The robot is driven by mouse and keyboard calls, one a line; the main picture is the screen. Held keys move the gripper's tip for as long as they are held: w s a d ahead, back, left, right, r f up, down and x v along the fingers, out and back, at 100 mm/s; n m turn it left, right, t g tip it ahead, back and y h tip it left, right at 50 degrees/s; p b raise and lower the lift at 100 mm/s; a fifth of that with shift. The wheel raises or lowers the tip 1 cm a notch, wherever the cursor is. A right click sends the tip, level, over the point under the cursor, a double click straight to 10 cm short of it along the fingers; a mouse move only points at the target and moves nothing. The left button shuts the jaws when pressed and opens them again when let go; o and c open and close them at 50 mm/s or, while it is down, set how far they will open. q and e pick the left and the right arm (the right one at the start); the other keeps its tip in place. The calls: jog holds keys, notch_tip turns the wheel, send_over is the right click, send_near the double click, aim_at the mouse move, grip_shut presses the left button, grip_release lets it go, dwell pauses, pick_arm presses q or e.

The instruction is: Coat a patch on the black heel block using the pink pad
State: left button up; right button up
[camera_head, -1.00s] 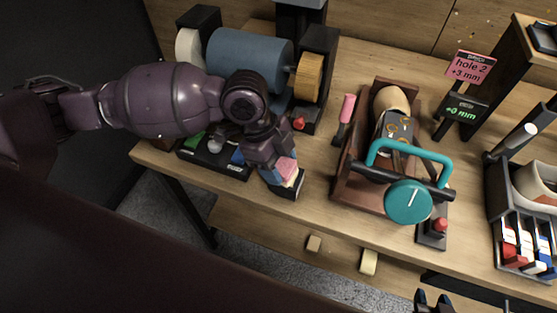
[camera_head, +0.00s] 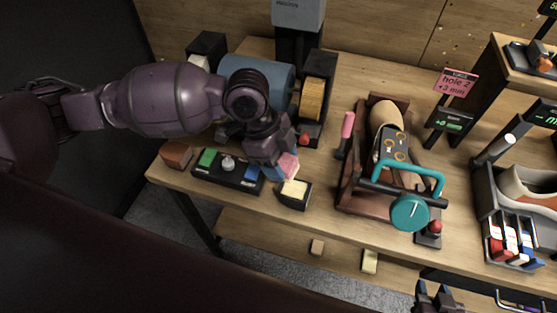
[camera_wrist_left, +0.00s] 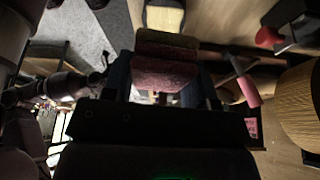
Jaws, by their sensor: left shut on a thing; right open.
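My left gripper (camera_head: 274,160) is shut on the pink pad (camera_head: 288,166). In the left wrist view the pink pad (camera_wrist_left: 165,75) sits between the fingers. The pad is just behind and above a small black dish (camera_head: 305,196) with a cream top. A black block (camera_head: 394,147) marked with orange rings, which looks like the heel block, lies on a shoe form in the brown cradle (camera_head: 352,190). It is well to the right of the pad. My right gripper (camera_head: 437,294) is open and empty at the bottom edge, apart from the cradle.
A teal-handled clamp (camera_head: 409,212) spans the cradle's front. A pink-handled tool (camera_head: 347,126) stands left of the cradle. A roller machine (camera_head: 257,75) stands behind my left arm. A black tray of colored blocks (camera_head: 230,172) is left of the dish. Bare bench lies between dish and cradle.

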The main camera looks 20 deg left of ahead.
jog(key=r, duration=0.1)
jog(key=w+r, duration=0.1)
jog(key=a+r+p, duration=0.1)
jog(key=shift+w, duration=0.2)
jog(key=shift+d+f, duration=0.1)
jog(key=shift+s+d+f, duration=0.1)
jog(key=shift+s+f, duration=0.15)
jog(key=shift+s, duration=0.1)
